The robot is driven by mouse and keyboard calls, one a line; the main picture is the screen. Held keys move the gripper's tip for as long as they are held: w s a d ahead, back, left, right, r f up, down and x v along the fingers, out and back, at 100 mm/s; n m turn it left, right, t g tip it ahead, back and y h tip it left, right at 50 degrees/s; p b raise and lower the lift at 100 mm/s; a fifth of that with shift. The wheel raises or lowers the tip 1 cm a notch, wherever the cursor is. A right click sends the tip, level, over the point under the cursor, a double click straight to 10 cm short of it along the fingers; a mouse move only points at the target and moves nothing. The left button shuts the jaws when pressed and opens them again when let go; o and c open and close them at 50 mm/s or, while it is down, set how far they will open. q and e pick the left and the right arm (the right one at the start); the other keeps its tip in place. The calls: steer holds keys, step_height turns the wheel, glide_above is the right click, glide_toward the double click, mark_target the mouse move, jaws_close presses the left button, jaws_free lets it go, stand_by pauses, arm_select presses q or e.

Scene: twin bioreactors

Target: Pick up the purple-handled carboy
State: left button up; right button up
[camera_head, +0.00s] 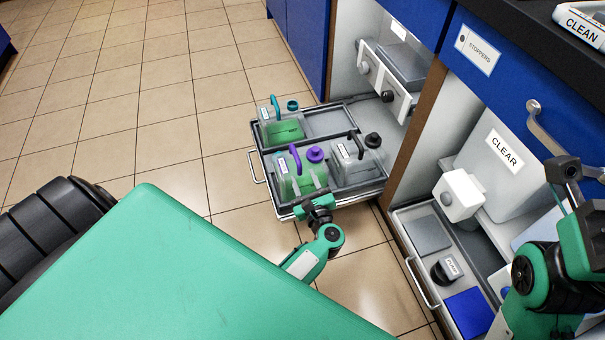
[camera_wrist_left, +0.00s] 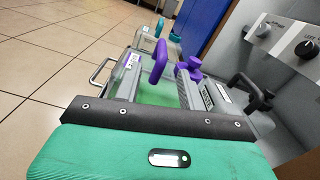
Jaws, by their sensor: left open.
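The purple-handled carboy (camera_head: 286,187) stands in the front left part of a pulled-out tray (camera_head: 328,120). It is clear with green liquid, a purple handle (camera_head: 295,157) and a purple cap (camera_head: 315,154). My left gripper (camera_head: 308,182) is open and empty at the carboy's near side, below the handle. In the left wrist view the purple handle (camera_wrist_left: 160,62) and cap (camera_wrist_left: 188,69) show ahead, beyond the gripper; whether the fingers touch the carboy I cannot tell. My right arm is at the right edge; its jaws (camera_head: 566,180) are not clear.
A teal-handled carboy (camera_head: 283,130) stands behind, and a black-handled carboy (camera_head: 352,160) stands close on the right in the same tray. A second tray (camera_head: 413,262) with a black-capped item and a blue block is at right. The tiled floor at left is clear.

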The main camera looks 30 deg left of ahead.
mark_target(296, 153)
arm_select(q)
steer(key=x, duration=0.4)
steer(key=shift+w+b, duration=0.1)
steer(key=shift+b, duration=0.25)
steer(key=b+x, duration=0.2)
steer(key=x, duration=0.3)
steer(key=shift+w+a+r, duration=0.2)
steer(key=shift+w, duration=0.05)
jaws_close()
stand_by(0.7)
steer(key=shift+r, duration=0.2)
